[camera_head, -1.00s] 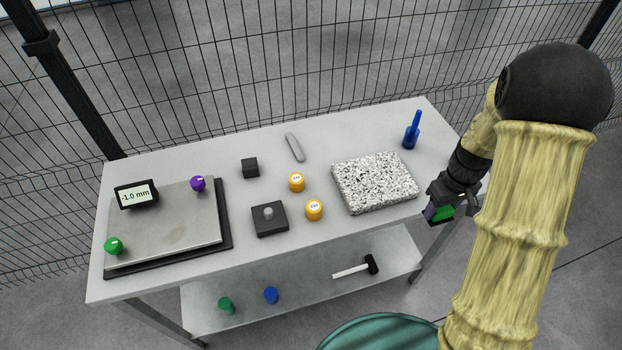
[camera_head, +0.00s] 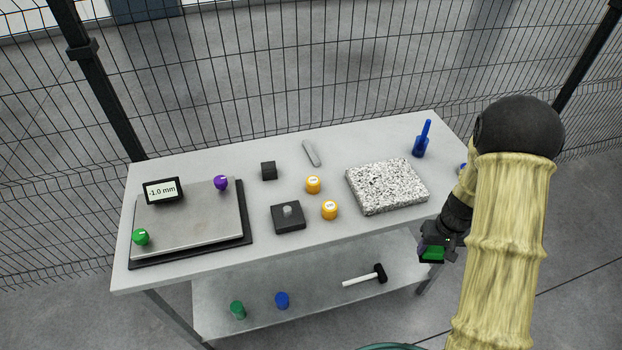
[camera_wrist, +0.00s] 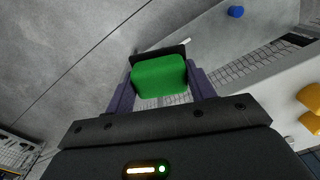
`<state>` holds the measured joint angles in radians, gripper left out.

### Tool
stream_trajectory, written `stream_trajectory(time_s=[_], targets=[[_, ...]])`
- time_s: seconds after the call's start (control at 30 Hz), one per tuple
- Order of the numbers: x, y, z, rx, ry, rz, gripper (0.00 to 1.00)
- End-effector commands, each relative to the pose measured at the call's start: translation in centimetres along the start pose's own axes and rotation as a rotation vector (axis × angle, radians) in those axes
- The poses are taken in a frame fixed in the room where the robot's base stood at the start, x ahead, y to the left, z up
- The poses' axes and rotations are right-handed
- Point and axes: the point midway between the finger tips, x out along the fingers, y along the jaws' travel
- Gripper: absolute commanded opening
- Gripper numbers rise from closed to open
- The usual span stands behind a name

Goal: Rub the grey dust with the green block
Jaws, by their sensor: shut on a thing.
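My gripper (camera_head: 434,250) is shut on the green block (camera_head: 431,255), in front of the table's right end and apart from the granite slab. In the wrist view the green block (camera_wrist: 158,76) sits between the two purple fingers of my gripper (camera_wrist: 160,88), with a dark edge behind it. I cannot make out a patch of grey dust in any view. The grey metal plate (camera_head: 190,224) lies on the left of the table, with a green knob (camera_head: 141,237), a purple knob (camera_head: 221,183) and a display reading -1.0 mm (camera_head: 162,191).
The speckled granite slab (camera_head: 388,187) lies on the table's right part. Two yellow-orange pots, a black cube (camera_head: 269,170), a dark base with a peg (camera_head: 289,219) and a grey bar stand mid-table. A hammer (camera_head: 365,276) lies on the lower shelf.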

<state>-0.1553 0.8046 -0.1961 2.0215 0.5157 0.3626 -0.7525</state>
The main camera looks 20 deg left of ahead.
Motion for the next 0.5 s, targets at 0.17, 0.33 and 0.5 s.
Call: stream_trajectory(time_s=[0.17,0.33,0.5], targets=[[3.1,0.3,0.4,0.123,-0.006,0.008,0.36],[5.9,0.7,0.9,0.241,-0.010,0.025,0.36],[6.9,0.9,1.2,0.289,-0.010,0.035,0.36]])
